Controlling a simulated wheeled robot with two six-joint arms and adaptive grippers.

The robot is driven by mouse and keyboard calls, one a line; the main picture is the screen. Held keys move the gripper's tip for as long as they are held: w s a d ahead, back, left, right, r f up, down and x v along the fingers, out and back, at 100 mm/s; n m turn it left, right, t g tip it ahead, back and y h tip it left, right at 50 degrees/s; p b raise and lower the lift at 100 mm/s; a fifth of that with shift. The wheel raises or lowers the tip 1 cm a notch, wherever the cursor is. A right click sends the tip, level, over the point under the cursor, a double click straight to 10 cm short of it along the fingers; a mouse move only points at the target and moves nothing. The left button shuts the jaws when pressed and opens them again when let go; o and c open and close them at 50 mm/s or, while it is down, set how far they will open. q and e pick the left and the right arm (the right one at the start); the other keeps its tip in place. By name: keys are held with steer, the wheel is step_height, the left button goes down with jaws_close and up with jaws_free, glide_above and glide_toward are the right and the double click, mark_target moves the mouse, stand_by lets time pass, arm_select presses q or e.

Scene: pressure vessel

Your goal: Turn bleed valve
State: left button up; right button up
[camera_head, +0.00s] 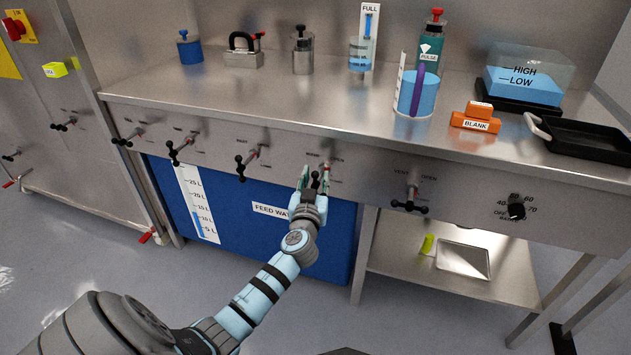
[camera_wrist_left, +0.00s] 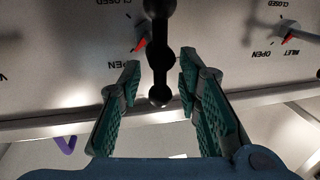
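A valve with a black T-shaped handle (camera_wrist_left: 158,55) and a red pointer is on the steel front panel in the left wrist view. "OPEN" and "CLOSED" are printed beside it, upside down in that view; I cannot read its name. My left gripper (camera_head: 314,180) is at this valve below the counter edge in the head view and hides most of it. In the left wrist view the left gripper (camera_wrist_left: 162,95) is open, with the handle between its two green fingers and visible gaps on both sides. My right gripper is not in view.
Similar valves stand along the panel: one to the left (camera_head: 250,160), one to the right marked "VENT" (camera_head: 411,197). A dial (camera_head: 516,208) is further right. A blue feed-water tank (camera_head: 258,225) is below the panel. The counter (camera_head: 300,112) above holds jars and an orange block (camera_head: 475,118).

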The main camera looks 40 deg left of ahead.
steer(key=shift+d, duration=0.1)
arm_select(q)
jaws_close()
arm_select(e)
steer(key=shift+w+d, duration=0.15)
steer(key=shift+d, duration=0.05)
